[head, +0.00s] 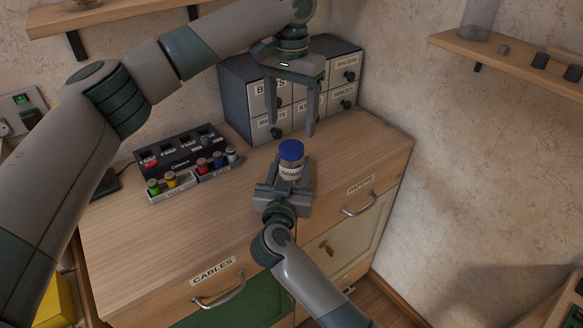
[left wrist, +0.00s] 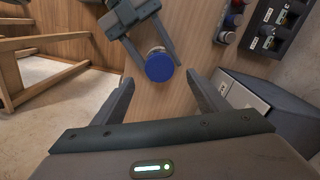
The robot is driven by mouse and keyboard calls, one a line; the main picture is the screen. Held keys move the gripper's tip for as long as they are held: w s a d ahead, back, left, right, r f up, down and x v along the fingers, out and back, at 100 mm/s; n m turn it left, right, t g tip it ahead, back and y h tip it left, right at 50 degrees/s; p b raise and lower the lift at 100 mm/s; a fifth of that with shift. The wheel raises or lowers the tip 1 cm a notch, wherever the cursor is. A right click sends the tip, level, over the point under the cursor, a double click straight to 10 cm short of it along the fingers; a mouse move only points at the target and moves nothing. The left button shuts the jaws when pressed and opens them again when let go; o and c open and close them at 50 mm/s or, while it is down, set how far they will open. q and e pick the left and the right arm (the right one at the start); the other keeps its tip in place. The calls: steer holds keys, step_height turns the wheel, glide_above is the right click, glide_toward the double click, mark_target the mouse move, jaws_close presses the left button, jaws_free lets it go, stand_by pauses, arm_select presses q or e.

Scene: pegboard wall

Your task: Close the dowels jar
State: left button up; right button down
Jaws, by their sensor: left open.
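The dowels jar (head: 291,164) stands upright near the front of the wooden cabinet top, with its blue lid (head: 291,150) on top. The lid also shows in the left wrist view (left wrist: 159,66). My right gripper (head: 286,185) is around the jar's lower body from the front, its fingers on either side of it; in the left wrist view (left wrist: 148,50) they flank the jar. My left gripper (head: 293,132) is open and empty, pointing down above and slightly behind the lid. Whether the lid is fully seated cannot be told.
A grey drawer unit (head: 240,92) stands at the back, close behind my left gripper. A black charger (head: 180,150) and trays of small coloured bottles (head: 196,174) lie to the left. The cabinet top (head: 165,235) is clear at front left.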

arm_select(q)
steer(key=shift+r, duration=2.8)
arm_select(e)
steer(key=c, duration=0.7)
jaws_free()
steer(key=shift+c, duration=0.2)
steer(key=shift+s, duration=0.1)
arm_select(q)
steer(key=shift+f, duration=0.15)
arm_select(e)
steer(key=s+a, duration=0.2)
steer(key=s, duration=1.5)
steer(key=shift+a, duration=0.35)
